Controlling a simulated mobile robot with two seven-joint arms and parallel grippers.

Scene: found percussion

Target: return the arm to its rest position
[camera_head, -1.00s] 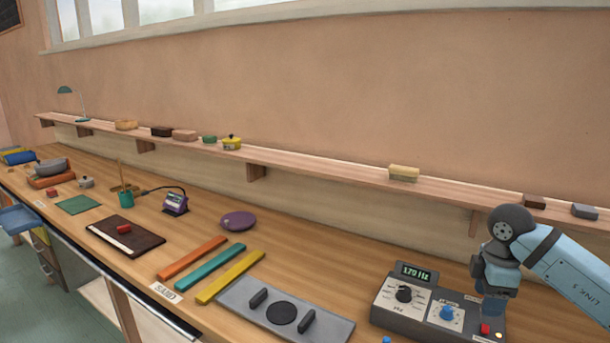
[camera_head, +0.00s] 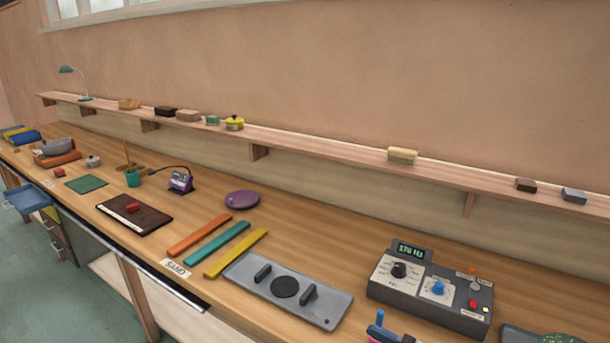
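Neither of my arms nor grippers shows in the head view. The grey control box (camera_head: 450,312) stands clear at the right of the bench. Its lit display (camera_head: 411,251) shows a reading in Hz, too small to read surely. A black knob (camera_head: 399,270), a blue knob (camera_head: 438,288) and a red button (camera_head: 473,303) are on its top, all uncovered.
A grey plate (camera_head: 335,305) with two dark bars and a black disc lies left of the box. Orange (camera_head: 199,235), teal (camera_head: 216,244) and yellow (camera_head: 236,253) strips lie beyond it. A blue-topped item (camera_head: 379,319) is cut off at the bottom edge. A shelf (camera_head: 330,150) runs along the wall.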

